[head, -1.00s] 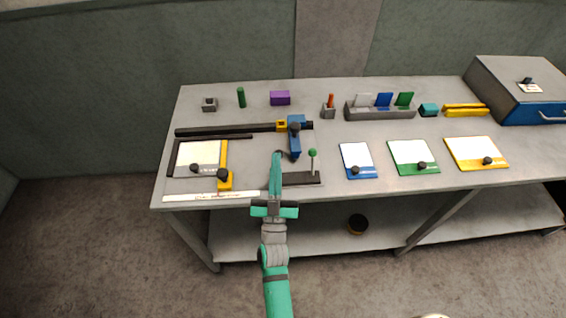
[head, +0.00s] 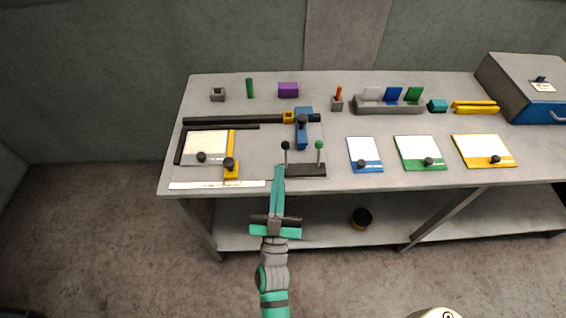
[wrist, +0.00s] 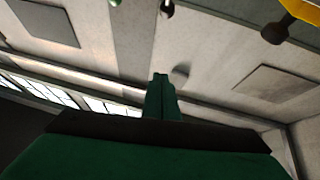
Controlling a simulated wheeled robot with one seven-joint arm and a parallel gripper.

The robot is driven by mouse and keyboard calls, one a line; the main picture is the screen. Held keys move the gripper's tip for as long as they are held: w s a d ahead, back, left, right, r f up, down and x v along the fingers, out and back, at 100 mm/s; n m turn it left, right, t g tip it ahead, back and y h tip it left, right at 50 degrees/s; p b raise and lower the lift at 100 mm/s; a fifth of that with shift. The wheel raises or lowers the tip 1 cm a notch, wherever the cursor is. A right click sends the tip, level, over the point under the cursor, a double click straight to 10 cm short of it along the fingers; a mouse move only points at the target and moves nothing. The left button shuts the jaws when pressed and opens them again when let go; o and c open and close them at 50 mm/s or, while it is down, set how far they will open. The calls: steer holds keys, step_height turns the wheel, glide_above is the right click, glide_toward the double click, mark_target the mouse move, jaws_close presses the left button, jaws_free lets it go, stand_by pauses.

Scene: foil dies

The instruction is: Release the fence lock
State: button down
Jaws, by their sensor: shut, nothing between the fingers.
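A yellow fence bar (head: 231,150) with a black knob (head: 229,163) stands at the right edge of a dark-framed pad on the bench's left. To its right, a dark base (head: 305,170) carries an upright lever with a black ball (head: 286,145) and one with a green ball (head: 319,145). Which part is the fence lock I cannot tell for certain. My gripper (head: 280,170) is shut and empty, its tip at the base's left end, near the black-balled lever. In the wrist view, its fingers (wrist: 160,92) point up, with the yellow part (wrist: 303,10) top right.
A blue clamp-like block (head: 303,135) on a dark rail stands behind the levers. A white ruler strip (head: 217,184) lies along the front edge. Blue (head: 365,154), green (head: 420,153) and yellow (head: 484,150) framed cards lie to the right. The bench between them is clear.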

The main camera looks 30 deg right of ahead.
steer(key=s, duration=0.1)
steer(key=s+a, duration=0.1)
steer(key=s, duration=0.1)
steer(key=shift+s+a, duration=0.1)
steer(key=shift+a, duration=0.25)
steer(key=shift+s+f, duration=0.1)
steer(key=shift+s, duration=0.05)
